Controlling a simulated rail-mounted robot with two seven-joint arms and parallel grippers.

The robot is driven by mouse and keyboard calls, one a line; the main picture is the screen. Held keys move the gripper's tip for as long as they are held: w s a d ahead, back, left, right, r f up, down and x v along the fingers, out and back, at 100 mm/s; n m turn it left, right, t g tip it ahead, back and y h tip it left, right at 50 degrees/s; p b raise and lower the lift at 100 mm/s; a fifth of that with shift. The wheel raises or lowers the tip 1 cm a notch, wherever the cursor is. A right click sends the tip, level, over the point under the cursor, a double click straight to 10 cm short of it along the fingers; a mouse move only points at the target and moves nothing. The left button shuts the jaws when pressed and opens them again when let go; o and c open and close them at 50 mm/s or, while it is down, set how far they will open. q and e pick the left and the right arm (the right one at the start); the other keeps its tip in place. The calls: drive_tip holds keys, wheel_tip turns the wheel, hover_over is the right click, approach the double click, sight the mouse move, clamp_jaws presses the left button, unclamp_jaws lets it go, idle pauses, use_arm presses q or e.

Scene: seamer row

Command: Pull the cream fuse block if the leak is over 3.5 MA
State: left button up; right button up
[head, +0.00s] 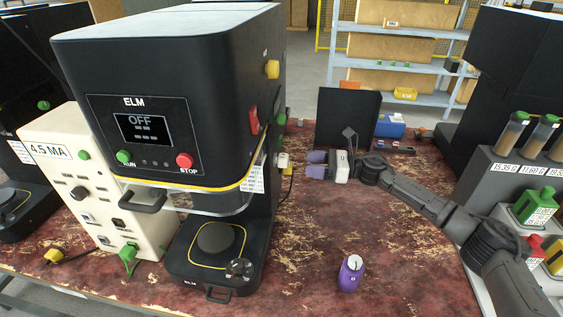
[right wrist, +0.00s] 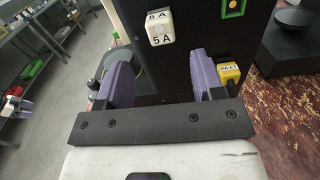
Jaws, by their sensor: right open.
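The black ELM machine (head: 180,80) stands at centre left, its screen (head: 145,127) reading OFF. A cream box (head: 92,185) beside it carries a label (head: 50,151) reading 4.5 MA. The cream fuse block (head: 284,160), marked 5 A, sits on the machine's right side. In the right wrist view the fuse block (right wrist: 160,27) is ahead of the fingertips, between their lines and apart from them. My right gripper (head: 312,164) is open and empty, its purple fingers pointing at the machine; they also show in the right wrist view (right wrist: 160,62). My left gripper is not in view.
A yellow labelled block (right wrist: 230,73) is just right of my right finger in the wrist view. A red switch (head: 253,119) is higher on the machine's side. A black panel (head: 347,117) stands behind my gripper.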

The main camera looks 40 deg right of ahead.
sight(283, 161)
drive_tip(key=shift+d, duration=0.1)
drive_tip(key=shift+n, duration=0.3)
drive_tip(key=shift+p+x, duration=0.95)
drive_tip(key=shift+x, duration=3.6)
drive_tip(key=shift+f, duration=0.1)
